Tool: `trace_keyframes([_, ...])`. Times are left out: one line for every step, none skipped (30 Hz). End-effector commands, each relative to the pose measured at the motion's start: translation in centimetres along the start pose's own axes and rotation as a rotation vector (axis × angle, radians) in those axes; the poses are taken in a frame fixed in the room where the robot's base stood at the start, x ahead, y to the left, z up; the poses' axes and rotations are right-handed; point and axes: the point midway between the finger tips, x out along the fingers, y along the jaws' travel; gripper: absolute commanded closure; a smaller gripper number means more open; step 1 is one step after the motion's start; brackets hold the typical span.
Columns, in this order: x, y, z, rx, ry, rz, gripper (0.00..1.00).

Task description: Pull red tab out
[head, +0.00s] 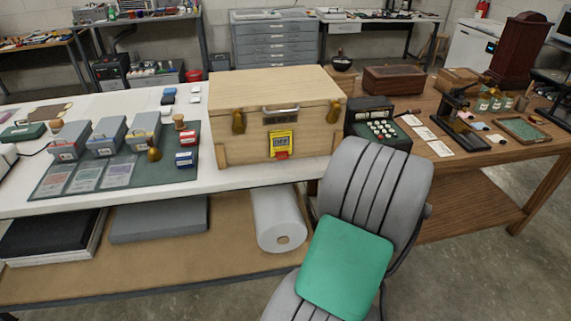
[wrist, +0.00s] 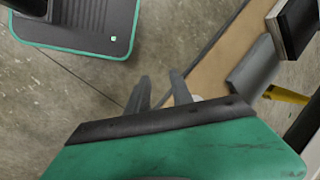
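A small red tab (head: 282,155) sticks out at the lower edge of a yellow label plate (head: 282,142) on the front of a pale wooden chest (head: 235,135). The chest stands shut on the white table, with a metal handle and two brass latches on its front. My gripper (wrist: 160,86) shows only in the wrist view. Its two dark fingers are apart with nothing held between them, above the floor near the table's lower shelf. The tab and chest are not visible in the wrist view.
A green mat (head: 120,185) with small boxes lies left of the chest. A white roll (head: 278,220) lies on the lower shelf (head: 200,265).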

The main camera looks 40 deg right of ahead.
Motion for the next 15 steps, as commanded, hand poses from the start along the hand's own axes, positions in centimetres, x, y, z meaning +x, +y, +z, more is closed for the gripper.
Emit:
trace_keyframes([0.9, -0.6, -2.0, 0.028, 0.051, -0.075, 0.73])
trace_keyframes([1.2, -1.4, -3.3, 0.038, 0.086, -0.123, 0.73])
trace_keyframes([1.2, -2.9, -5.1, 0.045, 0.136, -0.188, 0.73])
trace_keyframes([1.1, -4.3, -6.4, 0.048, 0.172, -0.239, 0.73])
trace_keyframes([0.6, -5.7, -7.8, 0.054, 0.214, -0.293, 0.73])
trace_keyframes([-0.4, -7.6, -9.7, 0.066, 0.27, -0.366, 0.73])
trace_keyframes([-1.4, -9.0, -11.0, 0.075, 0.313, -0.42, 0.73])
trace_keyframes([-2.7, -10.3, -12.2, 0.085, 0.355, -0.475, 0.73])
trace_keyframes([-4.6, -12.1, -13.8, 0.102, 0.408, -0.553, 0.73])
trace_keyframes([-6.2, -13.4, -14.9, 0.116, 0.445, -0.612, 0.73])
trace_keyframes([-7.8, -14.6, -15.8, 0.134, 0.478, -0.672, 0.73])
trace_keyframes([-10.1, -16.1, -16.8, 0.165, 0.516, -0.757, 0.73])
trace_keyframes([-11.6, -17.1, -17.4, 0.202, 0.537, -0.825, 0.73])
trace_keyframes([-12.8, -17.8, -17.8, 0.246, 0.548, -0.885, 0.73])
trace_keyframes([-14.1, -18.2, -18.4, 0.306, 0.563, -0.947, 0.73])
